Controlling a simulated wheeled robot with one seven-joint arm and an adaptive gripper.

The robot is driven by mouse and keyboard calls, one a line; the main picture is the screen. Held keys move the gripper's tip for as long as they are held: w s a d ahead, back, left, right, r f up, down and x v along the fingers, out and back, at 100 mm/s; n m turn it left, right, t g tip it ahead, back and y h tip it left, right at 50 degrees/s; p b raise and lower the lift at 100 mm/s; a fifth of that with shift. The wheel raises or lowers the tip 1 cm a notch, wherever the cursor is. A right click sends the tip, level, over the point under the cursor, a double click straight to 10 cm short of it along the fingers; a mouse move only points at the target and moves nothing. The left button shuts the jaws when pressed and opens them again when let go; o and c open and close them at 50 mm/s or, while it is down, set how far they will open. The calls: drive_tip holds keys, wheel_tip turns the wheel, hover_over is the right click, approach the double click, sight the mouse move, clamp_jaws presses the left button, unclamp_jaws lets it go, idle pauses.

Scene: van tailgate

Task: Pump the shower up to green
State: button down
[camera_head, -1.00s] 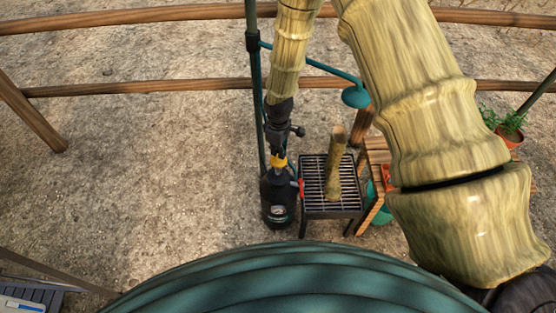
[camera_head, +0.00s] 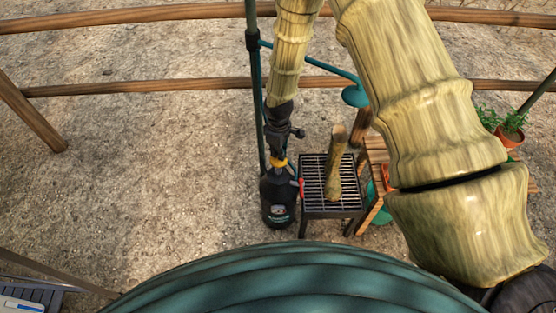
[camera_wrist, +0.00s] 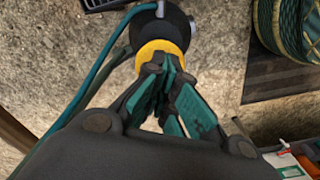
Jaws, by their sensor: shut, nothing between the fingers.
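The shower's tank is a black bottle (camera_head: 278,205) standing on the gravel, with a small round gauge (camera_head: 278,210) on its front, too small to read. A yellow collar (camera_head: 278,163) is at its top; it also shows in the wrist view (camera_wrist: 160,50). My gripper (camera_head: 279,156) points down over the bottle's top, its fingers closed together with nothing between them. In the wrist view my fingertips (camera_wrist: 168,68) are at or just above the yellow collar; contact is unclear. The teal shower head (camera_head: 355,96) hangs from a green pole (camera_head: 256,100) behind.
A wooden stand (camera_head: 375,165) and potted plant (camera_head: 511,128) are farther right. A teal hose (camera_wrist: 90,70) runs left of the bottle in the wrist view. Gravel at left is clear.

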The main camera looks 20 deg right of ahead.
sight(278, 161)
drive_tip(key=shift+f+b, duration=1.05)
drive_tip(key=shift+f, duration=1.9)
drive_tip(key=shift+r, duration=0.2)
drive_tip(key=shift+r+p, duration=2.15)
drive_tip(key=shift+r, duration=0.55)
drive_tip(key=shift+f, duration=0.2)
